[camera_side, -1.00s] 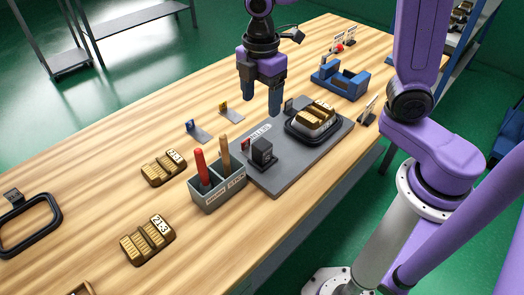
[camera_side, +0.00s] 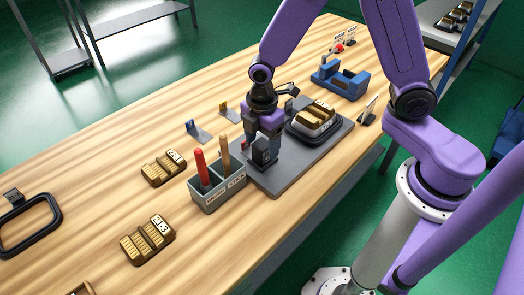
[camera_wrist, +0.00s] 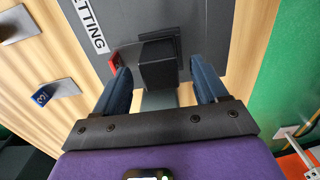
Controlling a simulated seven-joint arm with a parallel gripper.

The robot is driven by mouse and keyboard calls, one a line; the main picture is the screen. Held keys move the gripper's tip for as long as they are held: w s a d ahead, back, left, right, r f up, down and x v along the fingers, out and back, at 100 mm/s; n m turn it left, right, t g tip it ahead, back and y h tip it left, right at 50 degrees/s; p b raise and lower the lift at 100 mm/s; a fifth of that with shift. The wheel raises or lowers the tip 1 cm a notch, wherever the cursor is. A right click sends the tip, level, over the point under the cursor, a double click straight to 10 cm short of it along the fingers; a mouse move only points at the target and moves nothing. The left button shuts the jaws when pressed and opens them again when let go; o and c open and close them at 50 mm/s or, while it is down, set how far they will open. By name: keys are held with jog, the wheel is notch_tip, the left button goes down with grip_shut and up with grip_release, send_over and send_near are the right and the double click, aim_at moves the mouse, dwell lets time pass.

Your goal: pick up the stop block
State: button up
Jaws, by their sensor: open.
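The stop block, a dark grey block (camera_side: 260,158), stands on the grey plate (camera_side: 270,182) labelled with letters ending in "TTING" in the wrist view. My gripper (camera_side: 264,148) is lowered over it, pointing down, and partly hides it in the side view. In the wrist view the block (camera_wrist: 158,72) sits between the two blue fingers of my gripper (camera_wrist: 162,80), with a gap on each side. The fingers are open and hold nothing. A small red tag (camera_wrist: 114,62) is beside the block, near the left finger.
A grey bin (camera_side: 218,190) with a red and a brown handle stands close to the left of the gripper. A black-rimmed tray with a gold-topped piece (camera_side: 317,113) is behind right. A blue holder (camera_side: 340,80) stands farther back.

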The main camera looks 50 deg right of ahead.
jog(key=shift+f, duration=1.2)
grip_shut()
jog(key=shift+r, duration=0.15)
